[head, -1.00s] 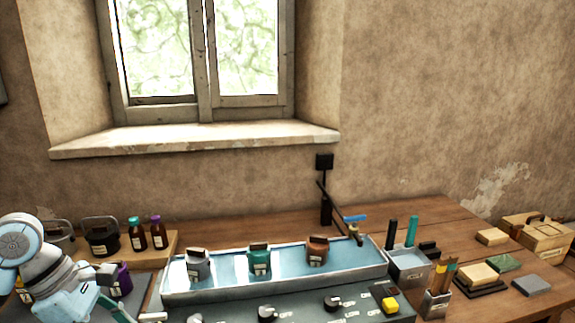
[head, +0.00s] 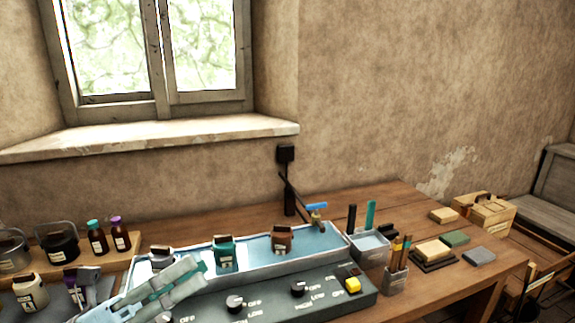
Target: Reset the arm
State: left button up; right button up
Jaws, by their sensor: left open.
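My left gripper (head: 193,275) comes in from the bottom left on a pale grey and teal arm. It is open, with nothing visible between its fingers. It appears in front of the left end of a long pale trough (head: 335,258), covering part of its front wall and of the grey control panel (head: 325,293). A grey jar (head: 161,258) stands just behind the gripper in this view, partly hidden. I cannot tell whether the gripper touches anything. My right gripper is out of view.
A teal jar (head: 224,254) and a brown jar (head: 281,239) stand in the trough. Jars and bottles crowd the left. A tool cup (head: 396,281) and several blocks stand at the right. The wooden table (head: 400,200) has clear patches at the back right.

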pick_arm(q)
jog(key=w+a+f+n+t+y, duration=0.3)
jog(key=a+n+t+y, duration=0.3)
jog(key=n+y, duration=0.5)
jog(key=w+a+f+n+t+y, duration=0.2)
jog(key=a+f+n+t+y, duration=0.3)
jog(key=n, duration=0.9)
jog(key=s+a+f+n+g+y, duration=0.1)
jog(key=a+f+n+g+y, duration=0.25)
jog(key=f+n+y, duration=0.35)
jog(key=s+f+n+g, duration=0.35)
jog(key=s+f, duration=0.25)
jog(key=f, duration=0.3)
jog(key=s+f+n+g, duration=0.2)
jog(key=s+f+g, duration=0.3)
jog(key=f, duration=0.3)
jog(key=s+d+f+n+g+h, duration=0.1)
jog(key=s+d+f+g, duration=0.15)
jog(key=s, duration=0.35)
jog(key=s+d+f+n+g+h, duration=0.1)
jog(key=s+d+f+g+h, duration=0.1)
jog(key=s+f+g, duration=0.3)
notch_tip(320, 180, down, 17)
jog(key=s+a, duration=0.2)
jog(key=s+f, duration=1.4)
jog(key=shift+s+a+f+g, duration=0.15)
jog(key=shift+s+a+g, duration=0.1)
jog(key=shift+g, duration=0.1)
